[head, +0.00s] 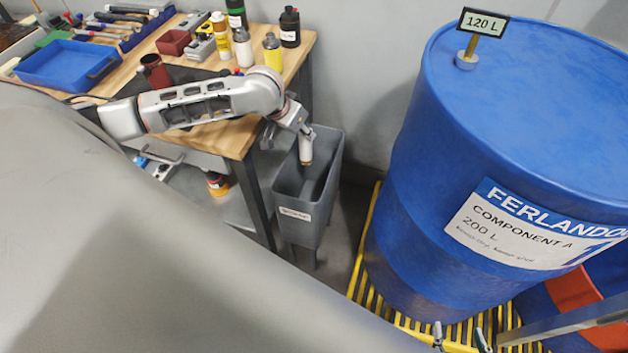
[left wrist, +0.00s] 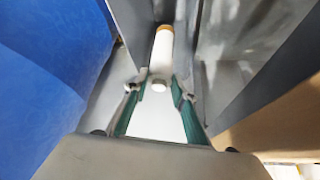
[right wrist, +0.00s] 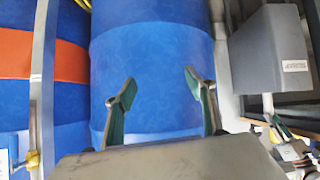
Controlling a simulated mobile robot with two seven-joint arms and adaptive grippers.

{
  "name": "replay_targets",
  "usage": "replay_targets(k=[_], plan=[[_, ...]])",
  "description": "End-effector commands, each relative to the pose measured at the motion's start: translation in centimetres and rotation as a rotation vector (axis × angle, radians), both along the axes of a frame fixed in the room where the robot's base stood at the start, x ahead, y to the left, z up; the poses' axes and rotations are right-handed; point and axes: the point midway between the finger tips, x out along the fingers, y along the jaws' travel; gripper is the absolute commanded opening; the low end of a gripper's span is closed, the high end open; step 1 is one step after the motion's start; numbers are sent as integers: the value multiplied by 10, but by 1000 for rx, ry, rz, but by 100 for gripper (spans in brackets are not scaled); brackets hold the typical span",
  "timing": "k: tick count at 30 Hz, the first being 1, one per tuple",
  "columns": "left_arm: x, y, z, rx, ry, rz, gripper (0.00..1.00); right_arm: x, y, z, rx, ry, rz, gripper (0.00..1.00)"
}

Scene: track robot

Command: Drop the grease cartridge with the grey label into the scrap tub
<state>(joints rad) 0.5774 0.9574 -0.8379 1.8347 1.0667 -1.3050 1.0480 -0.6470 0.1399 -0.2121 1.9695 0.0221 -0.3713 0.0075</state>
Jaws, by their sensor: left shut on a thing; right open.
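The grease cartridge (head: 306,150) is a pale cylinder with an orange-brown end, pointing down over the mouth of the grey scrap tub (head: 293,213). My left gripper (head: 305,132) is shut on its upper end. The left wrist view shows the cartridge (left wrist: 163,48) reaching out from between the fingers (left wrist: 160,86), with tub walls around it. I cannot make out its label. My right gripper (head: 460,339) is open and empty, low in front of the blue drum; its spread fingers also show in the right wrist view (right wrist: 160,90).
A large blue drum (head: 410,200) stands right of the tub on a yellow grating (head: 362,255). The wooden workbench (head: 233,135) at left holds bottles, a blue tray (head: 62,68) and a red bin (head: 173,42). A 120 L sign (head: 483,23) stands on the drum.

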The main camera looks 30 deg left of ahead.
Motion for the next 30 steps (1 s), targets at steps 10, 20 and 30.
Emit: replay_targets(k=[10,20,30], plan=[[-1,0,-35,1,4,-1,0,-2,-9,-33,-35,10,2,55],[0,0,-33,0,0,0,0,13,-11,-19,-38,-26,0,55],[0,0,-34,0,1,0,45,3,-8,-29,-35,-2,5,55]])
